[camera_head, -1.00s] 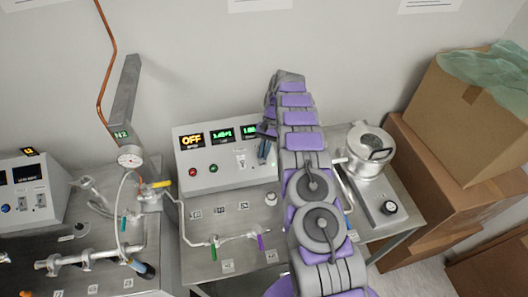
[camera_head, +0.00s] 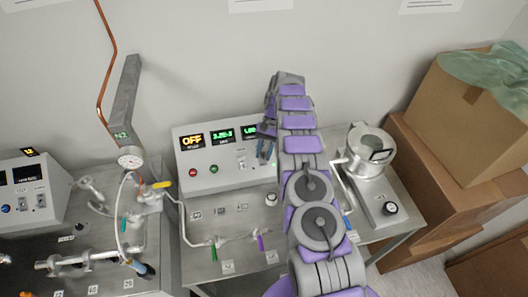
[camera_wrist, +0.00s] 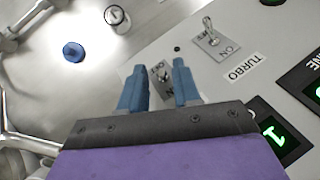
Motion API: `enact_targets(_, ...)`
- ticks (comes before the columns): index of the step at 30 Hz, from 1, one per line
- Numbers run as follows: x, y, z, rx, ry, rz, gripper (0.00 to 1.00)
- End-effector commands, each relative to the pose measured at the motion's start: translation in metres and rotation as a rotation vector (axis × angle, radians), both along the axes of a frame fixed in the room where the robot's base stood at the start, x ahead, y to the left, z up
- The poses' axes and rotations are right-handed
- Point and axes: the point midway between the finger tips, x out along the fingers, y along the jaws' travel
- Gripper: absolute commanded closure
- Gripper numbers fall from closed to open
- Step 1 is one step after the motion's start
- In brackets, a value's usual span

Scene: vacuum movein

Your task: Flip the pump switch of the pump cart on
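The pump cart's grey control box (camera_head: 225,176) stands against the wall, with one orange display reading OFF and two green displays. In the wrist view, a small metal toggle switch (camera_wrist: 163,75) on a plate marked ON sits between my fingertips; its name label is hidden. My gripper (camera_wrist: 159,68) is open, its two blue fingers on either side of that toggle, with gaps visible. A second toggle (camera_wrist: 209,30), labelled TURBO, lies further up and right. In the head view my gripper (camera_head: 265,150) is at the right end of the box front, partly behind my arm.
A metal chamber with a round lid (camera_head: 368,150) stands right of my arm. Pipes and coloured-handled valves (camera_head: 213,250) lie on the cart top below the box. Cardboard boxes (camera_head: 460,115) are stacked at the right. A second instrument cart (camera_head: 30,190) stands at the left.

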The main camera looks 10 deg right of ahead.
Motion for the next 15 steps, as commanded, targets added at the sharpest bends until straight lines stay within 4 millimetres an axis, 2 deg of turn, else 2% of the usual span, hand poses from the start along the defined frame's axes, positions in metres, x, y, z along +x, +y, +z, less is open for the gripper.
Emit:
enact_targets(10, 0.0, 0.0, 0.004, 0.0, 0.0, 0.0, 0.65)
enact_targets(15, 0.0, -0.002, 0.025, -0.001, -0.002, -0.002, 0.65)
